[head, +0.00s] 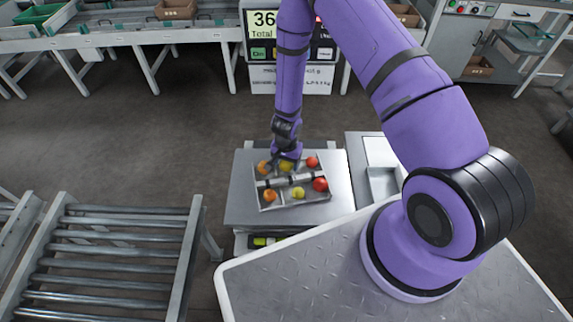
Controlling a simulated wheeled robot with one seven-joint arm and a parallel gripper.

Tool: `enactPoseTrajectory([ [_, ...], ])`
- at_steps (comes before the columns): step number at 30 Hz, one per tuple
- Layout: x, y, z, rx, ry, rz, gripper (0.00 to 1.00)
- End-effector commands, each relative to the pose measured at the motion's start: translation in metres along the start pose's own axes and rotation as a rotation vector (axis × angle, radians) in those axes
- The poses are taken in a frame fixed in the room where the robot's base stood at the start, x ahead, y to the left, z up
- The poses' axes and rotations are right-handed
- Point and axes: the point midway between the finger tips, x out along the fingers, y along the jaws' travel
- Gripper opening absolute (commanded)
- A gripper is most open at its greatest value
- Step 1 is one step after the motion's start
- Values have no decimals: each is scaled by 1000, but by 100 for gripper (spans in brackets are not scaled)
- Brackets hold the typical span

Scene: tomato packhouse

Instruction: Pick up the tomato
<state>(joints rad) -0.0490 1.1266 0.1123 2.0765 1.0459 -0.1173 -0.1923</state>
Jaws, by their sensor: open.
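A shallow grey tray (262,206) with a divider across it holds several tomatoes. In its back row are an orange tomato (263,168), a yellow tomato (286,166) and a red tomato (312,162). In its front row are an orange tomato (270,195), a yellow-green tomato (298,192) and a larger red tomato (320,184). My gripper (283,163) is open and points down over the back row, at the yellow tomato, which it partly hides. Whether the fingers touch it I cannot tell.
The tray stands on a metal scale platform (240,190). A display (268,50) stands behind. A roller conveyor (110,250) is at the lower left and a pale bin (381,170) to the right. Long benches line the back; the floor between is clear.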

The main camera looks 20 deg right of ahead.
Motion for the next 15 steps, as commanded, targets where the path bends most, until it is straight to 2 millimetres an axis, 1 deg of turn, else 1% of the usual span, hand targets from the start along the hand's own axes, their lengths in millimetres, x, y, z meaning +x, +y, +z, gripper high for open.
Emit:
enactPoseTrajectory([
  [3, 6, 0, 0, -1, 0, 0, 67],
  [10, 7, 0, 0, -1, 0, 0, 67],
  [11, 7, 0, 0, -1, 0, 0, 62],
  [12, 7, 0, 0, -1, 0, 0, 53],
  [13, 7, 0, 0, -1, 0, 0, 46],
  [14, 7, 0, 0, -1, 0, 0, 42],
  [15, 6, 0, 0, -1, 0, 0, 42],
])
